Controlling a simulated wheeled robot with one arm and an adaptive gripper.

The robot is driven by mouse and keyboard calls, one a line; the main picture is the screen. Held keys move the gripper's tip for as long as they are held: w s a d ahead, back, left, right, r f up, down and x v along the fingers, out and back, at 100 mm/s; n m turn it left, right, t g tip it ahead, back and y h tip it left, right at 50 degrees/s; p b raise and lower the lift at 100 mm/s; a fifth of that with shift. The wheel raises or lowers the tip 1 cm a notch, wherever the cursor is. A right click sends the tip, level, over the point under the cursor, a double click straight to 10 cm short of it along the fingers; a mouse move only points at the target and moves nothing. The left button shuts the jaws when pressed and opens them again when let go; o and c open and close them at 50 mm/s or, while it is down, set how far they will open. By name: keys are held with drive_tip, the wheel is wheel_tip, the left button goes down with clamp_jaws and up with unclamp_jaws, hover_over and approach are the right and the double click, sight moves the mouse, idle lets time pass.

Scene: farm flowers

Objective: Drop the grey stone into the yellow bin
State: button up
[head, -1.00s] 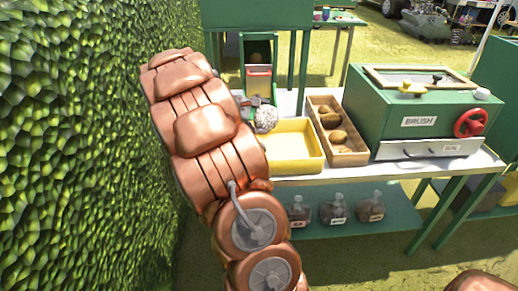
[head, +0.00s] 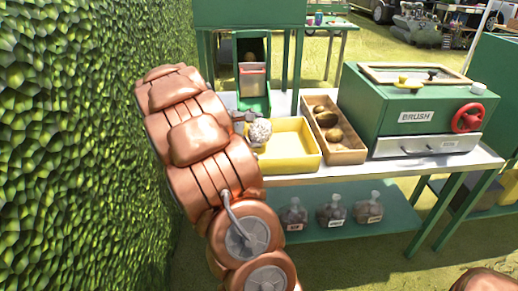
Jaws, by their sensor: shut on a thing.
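The grey stone (head: 260,132) is a pale, rough lump at the tip of my gripper (head: 249,122). My gripper is shut on it, mostly hidden behind my copper arm, with only a small grey part showing. The yellow bin (head: 310,163) is a shallow open tray on the table, and its inside looks empty. The stone overlaps the bin's left back part in the picture. I cannot tell its exact height above the bin floor.
A wooden tray (head: 351,157) with several brown potatoes stands right of the bin. Farther right is a green BRUSH box (head: 400,118) with a red wheel. A green chute (head: 254,100) stands behind. A hedge (head: 70,150) fills the left.

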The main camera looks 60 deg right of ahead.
drive_tip(key=shift+r, duration=0.1)
drive_tip(key=o, duration=1.5)
drive_tip(key=shift+a, duration=0.1)
drive_tip(key=v, duration=1.2)
